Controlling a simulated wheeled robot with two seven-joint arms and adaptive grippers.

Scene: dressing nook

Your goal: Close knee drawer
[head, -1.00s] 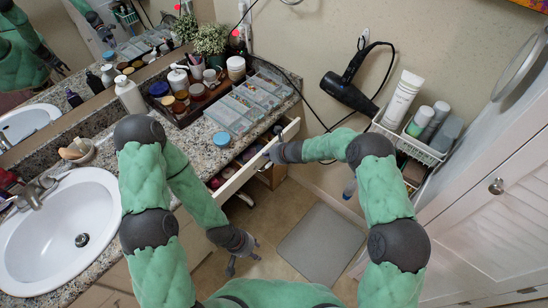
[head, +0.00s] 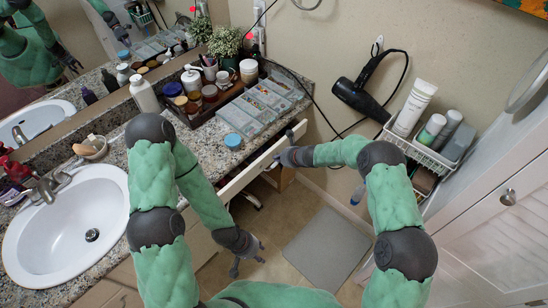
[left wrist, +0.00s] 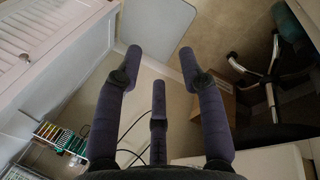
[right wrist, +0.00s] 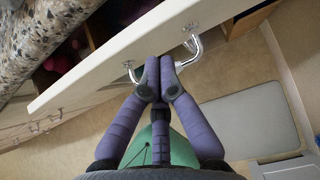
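The knee drawer (head: 250,165) has a long pale front and stands partly open under the counter. In the right wrist view its front (right wrist: 135,48) crosses the upper part, with dark space and items behind it. Its metal handle (right wrist: 192,48) shows at both ends; the middle is hidden by my fingers. My right gripper (right wrist: 159,62) is shut at the handle's middle, fingertips together past the bar and close to the drawer front. My left gripper (head: 245,264) hangs low over the floor, away from the drawer. It is open and empty in the left wrist view (left wrist: 160,62).
The granite counter (head: 205,150) above the drawer holds a clear organizer (head: 262,103), a blue-lidded jar (head: 233,141) and several bottles. A sink (head: 65,235) is at left. A wire caddy (head: 428,157) and white cabinet (head: 500,215) stand at right. The grey mat (head: 325,248) lies on clear floor.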

